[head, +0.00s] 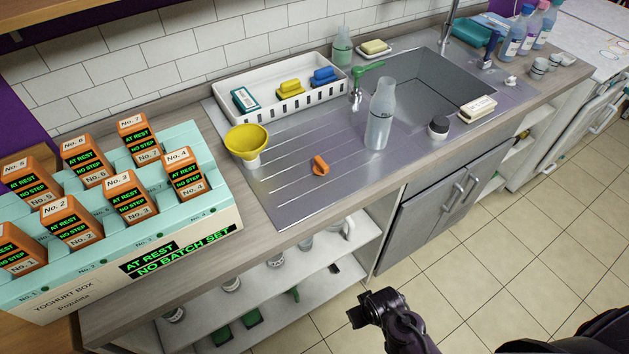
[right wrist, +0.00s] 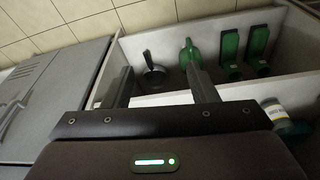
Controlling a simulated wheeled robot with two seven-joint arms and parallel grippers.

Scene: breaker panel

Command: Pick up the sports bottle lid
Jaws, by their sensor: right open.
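An orange piece (head: 320,165) lies on the ribbed steel drainboard; it may be the sports bottle lid, but its shape is too small to be sure. A clear, open-necked bottle (head: 380,114) stands upright to its right, by the sink. A black-topped round piece (head: 438,127) with a pale base sits at the sink's front edge, and I cannot tell what it is. My right gripper (head: 362,312) is low in front of the counter, well apart from these. In the right wrist view it is open and empty (right wrist: 161,88), facing the lower shelves. My left gripper is not in view.
A yellow funnel (head: 246,142) stands left of the orange piece. A white tray (head: 289,102) with sponges is behind. A yoghurt box (head: 190,233) with orange blocks fills the left. Green items (right wrist: 230,50) and a dark pan-like item (right wrist: 153,75) are on the lower shelf.

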